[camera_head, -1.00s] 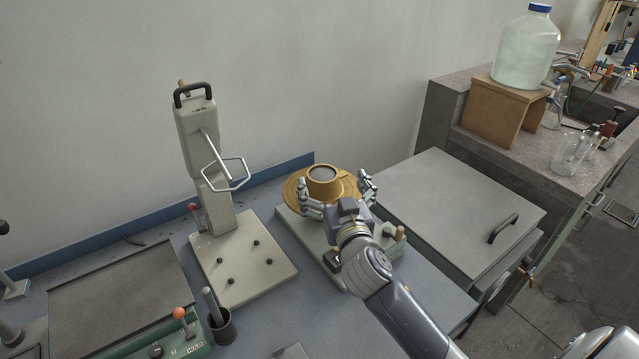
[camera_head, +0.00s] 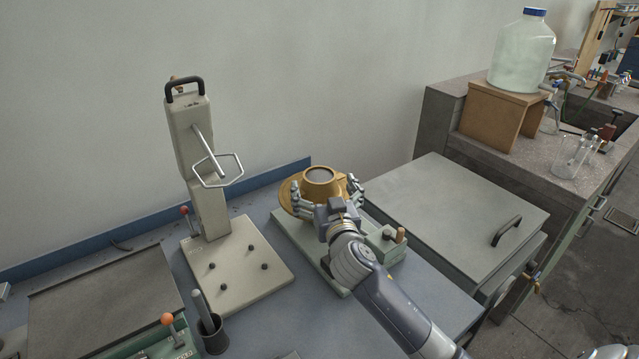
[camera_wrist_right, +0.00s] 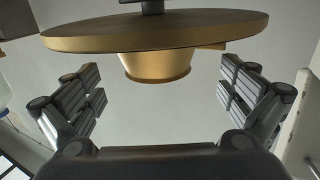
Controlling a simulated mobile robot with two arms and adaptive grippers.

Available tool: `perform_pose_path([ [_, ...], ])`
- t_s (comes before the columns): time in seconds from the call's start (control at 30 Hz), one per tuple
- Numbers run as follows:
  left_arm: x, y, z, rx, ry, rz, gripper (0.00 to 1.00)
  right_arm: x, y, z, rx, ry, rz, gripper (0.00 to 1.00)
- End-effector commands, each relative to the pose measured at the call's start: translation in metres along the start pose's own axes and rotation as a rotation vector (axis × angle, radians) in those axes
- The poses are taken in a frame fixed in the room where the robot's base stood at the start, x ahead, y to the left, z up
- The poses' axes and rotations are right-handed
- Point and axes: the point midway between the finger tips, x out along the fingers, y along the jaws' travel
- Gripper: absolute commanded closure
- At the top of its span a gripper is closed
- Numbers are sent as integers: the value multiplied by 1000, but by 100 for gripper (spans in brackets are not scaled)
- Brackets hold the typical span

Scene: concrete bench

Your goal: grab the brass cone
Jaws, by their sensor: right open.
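The brass cone (camera_head: 318,175) is a short tapered brass piece with a dark round top, on a wide brass disc (camera_head: 289,201) above a pale green base plate (camera_head: 312,252). My right gripper (camera_head: 326,189) is open, with a finger on each side of the cone and its palm on the near side. In the right wrist view the cone (camera_wrist_right: 156,67) lies between the spread fingers of the right gripper (camera_wrist_right: 163,84), with a visible gap on both sides. The disc (camera_wrist_right: 155,32) crosses the top of that view.
A beige stand (camera_head: 191,150) with a handle rises to the left. A dark cup (camera_head: 216,335) with a rod stands at the front. A grey lidded box (camera_head: 458,205) is close on the right. A blue strip (camera_head: 110,239) runs along the wall.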

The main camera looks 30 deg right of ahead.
Motion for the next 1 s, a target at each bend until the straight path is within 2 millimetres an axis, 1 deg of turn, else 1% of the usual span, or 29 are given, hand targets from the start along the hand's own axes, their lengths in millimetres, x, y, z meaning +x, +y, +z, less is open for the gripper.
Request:
perform_pose_path([
  [0.2,-10,1,7,1,-12,1,60,29,3,-5,-4,1,1,2],
  [0.33,-11,1,9,1,-15,2,60,44,3,-3,-2,1,2,2],
  [0.47,-11,1,9,1,-15,2,60,49,3,-2,-1,0,1,2],
  [0.67,-11,1,9,1,-15,2,60,50,2,-2,0,0,0,2],
  [0.77,-11,1,8,1,-15,2,60,49,3,-2,-1,0,0,22],
  [0.8,-11,1,8,1,-15,2,60,49,3,-2,-1,0,1,31],
  [0.87,-11,1,8,1,-14,2,60,49,3,-2,-1,0,1,45],
  [0.9,-11,1,8,1,-14,1,60,49,3,-2,0,0,1,54],
  [0.93,-11,1,8,1,-14,1,60,49,3,-1,0,0,1,55],
  [1.0,-11,1,8,1,-14,1,60,49,3,-2,0,2,1,56],
])
